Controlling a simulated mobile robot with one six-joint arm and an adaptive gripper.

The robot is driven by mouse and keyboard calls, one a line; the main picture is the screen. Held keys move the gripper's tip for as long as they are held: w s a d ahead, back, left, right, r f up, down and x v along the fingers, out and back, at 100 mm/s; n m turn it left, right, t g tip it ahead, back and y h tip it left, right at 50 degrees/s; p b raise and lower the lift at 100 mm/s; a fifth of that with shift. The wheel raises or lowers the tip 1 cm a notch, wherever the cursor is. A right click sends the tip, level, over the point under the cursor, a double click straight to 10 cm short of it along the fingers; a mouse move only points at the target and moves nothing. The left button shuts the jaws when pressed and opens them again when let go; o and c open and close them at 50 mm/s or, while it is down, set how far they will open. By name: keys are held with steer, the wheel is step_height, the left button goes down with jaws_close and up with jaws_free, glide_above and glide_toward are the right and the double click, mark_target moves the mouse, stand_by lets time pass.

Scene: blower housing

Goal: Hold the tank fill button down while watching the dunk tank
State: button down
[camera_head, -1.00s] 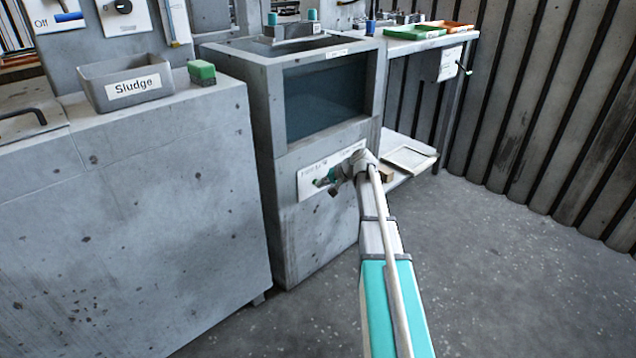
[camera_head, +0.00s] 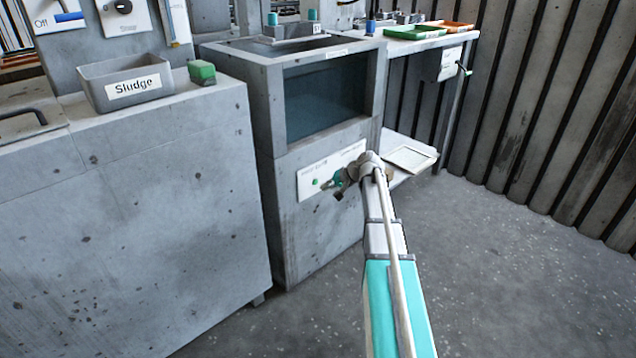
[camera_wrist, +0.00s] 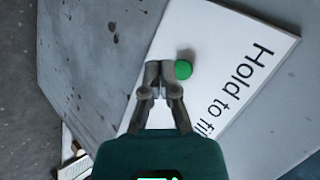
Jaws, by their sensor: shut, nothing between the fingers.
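The tank fill button is a small green round button (camera_wrist: 183,69) on a white panel (camera_wrist: 230,60) lettered "Hold to fi…" in the wrist view. In the head view the green button (camera_head: 316,182) shows near the left end of the white panel (camera_head: 305,190), on the front of the concrete stand. My gripper (camera_wrist: 162,68) is shut and empty, with its fingertips just beside the button in the picture; contact cannot be made out. It also shows in the head view (camera_head: 334,181), right of the button. The dunk tank (camera_head: 325,95) has a dark window, and no water line is clear.
A concrete cabinet (camera_head: 140,200) stands at left, bearing a sludge bin (camera_head: 135,88) and a green-topped block (camera_head: 201,71). A bench with green (camera_head: 415,33) and orange trays (camera_head: 457,26) stands at back right. The floor at right is clear.

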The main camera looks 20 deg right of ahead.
steer(key=shift+s+d, duration=0.35)
steer(key=shift+s, duration=0.6)
steer(key=shift+s+d, duration=0.3)
steer(key=shift+s, duration=0.6)
steer(key=shift+s, duration=0.1)
steer(key=s+a+r+n+g+h+p, duration=0.35)
steer(key=s+a+p, duration=0.25)
steer(key=s+a, duration=0.6)
steer(key=s+a+r+n+g+h+p, duration=0.2)
steer(key=s+a+n+g+h+p, duration=0.3)
steer(key=s+a, duration=0.65)
step_height(320, 180, up, 36)
steer(key=m+t+y+p, duration=0.1)
steer(key=y+p, duration=0.1)
steer(key=p, duration=3.5)
steer(key=shift+s+d+r, duration=0.15)
steer(key=shift+d+r, duration=0.05)
steer(key=shift+r, duration=0.05)
